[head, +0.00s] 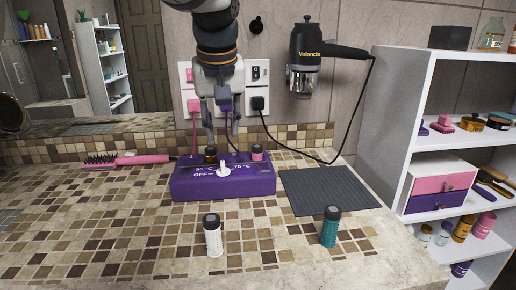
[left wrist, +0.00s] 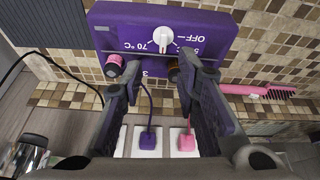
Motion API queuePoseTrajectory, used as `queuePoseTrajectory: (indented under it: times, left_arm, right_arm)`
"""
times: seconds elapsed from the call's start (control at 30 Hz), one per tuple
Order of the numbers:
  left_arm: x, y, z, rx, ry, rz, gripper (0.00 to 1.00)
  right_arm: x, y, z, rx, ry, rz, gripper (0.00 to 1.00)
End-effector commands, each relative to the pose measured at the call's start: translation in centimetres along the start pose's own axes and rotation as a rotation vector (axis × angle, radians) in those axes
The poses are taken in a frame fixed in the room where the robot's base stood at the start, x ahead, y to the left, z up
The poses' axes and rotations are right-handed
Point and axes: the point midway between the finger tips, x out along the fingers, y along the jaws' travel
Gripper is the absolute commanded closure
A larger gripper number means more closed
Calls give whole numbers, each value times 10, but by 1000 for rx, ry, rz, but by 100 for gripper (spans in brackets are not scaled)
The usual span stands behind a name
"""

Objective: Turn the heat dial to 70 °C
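The purple heater box (head: 245,187) stands on the tiled counter with a white heat dial (head: 224,170) on its top. The printed marks OFF, 50 °C and 70 °C surround the dial. The dial (left wrist: 163,40) also shows in the left wrist view; I cannot tell for sure which mark it points to. My left gripper (head: 222,137) is open and empty, pointing down above and behind the dial, apart from it. Its two spread fingers (left wrist: 162,68) frame the dial's near side in the left wrist view. My right gripper is not in view.
A brown roller (head: 211,154) and a pink roller (head: 257,152) stand at the box's back edge. A white bottle (head: 213,236) and a teal bottle (head: 330,227) stand in front. A dark mat (head: 328,191) lies right, a pink brush (head: 126,160) left. A hair dryer (head: 305,45) hangs behind.

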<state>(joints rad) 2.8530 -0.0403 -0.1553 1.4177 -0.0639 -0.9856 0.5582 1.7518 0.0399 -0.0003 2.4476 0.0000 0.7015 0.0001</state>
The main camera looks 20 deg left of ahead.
Motion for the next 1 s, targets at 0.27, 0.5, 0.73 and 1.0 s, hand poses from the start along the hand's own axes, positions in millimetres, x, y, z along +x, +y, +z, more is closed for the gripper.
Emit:
queuePoseTrajectory:
  times: [0.27, 0.5, 0.73, 1.0]
  left_arm:
    - [30, 0, -4, 74, 26, -10, 71]
    - [91, 0, -6, 70, 25, -9, 71]
    - [113, 0, -7, 70, 31, -6, 71]
    - [113, 0, -8, 68, 32, -5, 78]
  right_arm:
    - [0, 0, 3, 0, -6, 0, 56]
    - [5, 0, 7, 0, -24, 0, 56]
    - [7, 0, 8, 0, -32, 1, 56]
    - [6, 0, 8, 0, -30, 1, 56]
